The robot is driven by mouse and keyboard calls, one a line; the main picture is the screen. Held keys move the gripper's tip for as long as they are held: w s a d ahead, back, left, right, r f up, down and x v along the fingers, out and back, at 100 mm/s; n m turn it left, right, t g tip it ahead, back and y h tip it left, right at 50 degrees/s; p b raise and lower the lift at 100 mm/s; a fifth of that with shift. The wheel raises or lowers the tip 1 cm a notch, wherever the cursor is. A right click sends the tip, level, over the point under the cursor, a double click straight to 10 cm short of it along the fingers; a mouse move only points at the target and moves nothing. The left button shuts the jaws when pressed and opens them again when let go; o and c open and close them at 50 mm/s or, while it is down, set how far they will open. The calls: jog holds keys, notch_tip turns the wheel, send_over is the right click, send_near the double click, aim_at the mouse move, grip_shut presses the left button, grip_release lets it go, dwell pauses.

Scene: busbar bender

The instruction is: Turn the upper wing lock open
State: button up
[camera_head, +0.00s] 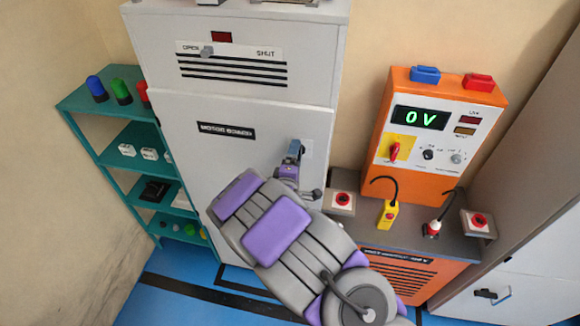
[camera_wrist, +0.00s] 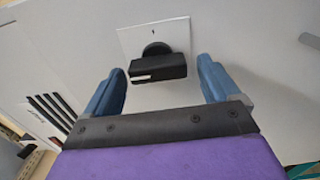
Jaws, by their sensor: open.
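A black wing lock (camera_wrist: 158,68) sits on a white plate (camera_wrist: 155,36) on the grey cabinet door. In the wrist view its wing lies crosswise, with a white mark on its left half. My gripper (camera_wrist: 161,66) is open, with one blue finger on each side of the wing and a visible gap to both. How far the fingertips are from the door is hard to tell. In the head view my gripper (camera_head: 293,150) is at the right side of the cabinet's lower door (camera_head: 240,155); it hides the lock, and only part of the plate (camera_head: 308,148) shows.
A small knob (camera_head: 206,51) sits near the OPEN label on the cabinet's upper panel. A teal shelf (camera_head: 92,97) stands left. An orange meter box (camera_head: 440,125) reading 0 V stands right, on a bench with red buttons and yellow and red plugs.

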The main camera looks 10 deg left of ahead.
jog(key=s+a+p, duration=0.1)
jog(key=s, duration=1.6)
jog(key=shift+a+p, duration=0.35)
jog(key=shift+a, duration=0.05)
jog(key=shift+f, duration=0.15)
jog(key=s+d+f+m+g+y+b, duration=0.1)
jog(key=d+f+m+g+b, duration=0.4)
jog(key=f+m+g+b, duration=0.6)
jog(key=s+d+m+g+b, duration=0.3)
jog(key=s+d+b, duration=0.4)
jog(key=s, duration=0.7)
jog(key=s+d+m+g+b, duration=0.3)
jog(key=s+d+g+b, duration=0.2)
jog(key=s+d, duration=0.6)
jog(key=s+b, duration=0.2)
jog(key=s, duration=0.2)
jog(key=shift+s+d+g, duration=0.15)
jog(key=shift+d+g, duration=0.1)
jog(key=shift+g, duration=0.15)
